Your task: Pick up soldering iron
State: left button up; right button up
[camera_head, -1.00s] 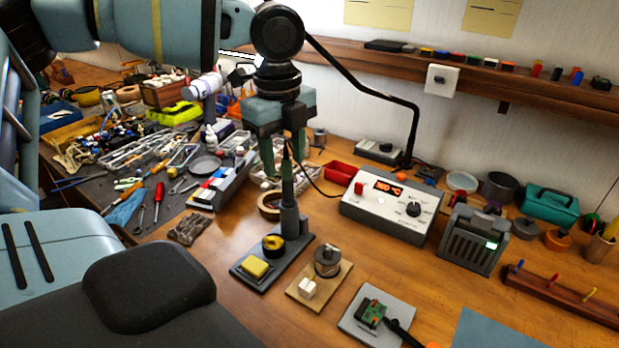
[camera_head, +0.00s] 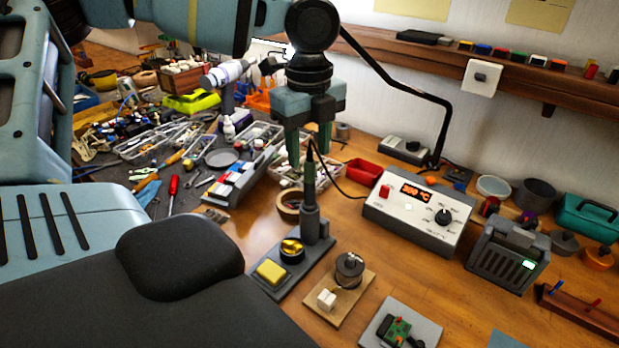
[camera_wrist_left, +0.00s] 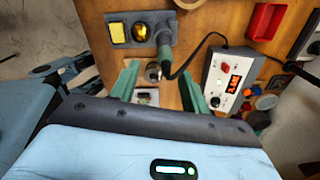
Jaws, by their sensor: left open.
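The soldering iron (camera_head: 309,168) stands upright in its holder on a dark stand (camera_head: 318,262), with a cable running from its top to the right. My left gripper (camera_head: 309,143) points down at the top of the iron, its green fingers apart, one on each side of the iron in the head view. My right gripper is out of view.
The stand carries a yellow sponge (camera_head: 271,271) and brass cleaner. A solder spool (camera_head: 349,268), station box (camera_head: 418,215) and red tray (camera_head: 364,171) are close to the right. A tape roll (camera_head: 288,204) and cluttered tools lie left. A black lamp arm (camera_head: 448,110) rises behind.

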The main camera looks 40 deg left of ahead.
aim_at(309, 160)
pick_arm(q)
jog(key=shift+w+a+f+p, duration=0.1)
jog(key=shift+f+p, duration=0.05)
jog(key=shift+f, duration=0.85)
jog(key=shift+w+a+f+p, duration=0.1)
jog(key=shift+w+f, duration=0.05)
jog(key=shift+f, duration=0.9)
jog(key=shift+w+a+f+p, duration=0.1)
jog(key=shift+f+p, duration=0.05)
jog(key=shift+f, duration=0.85)
jog(key=c, duration=1)
grip_shut()
jog(key=shift+r, duration=0.15)
notch_tip(309, 160, up, 18)
jog(key=shift+b, duration=0.4)
jog(key=shift+f, duration=0.2)
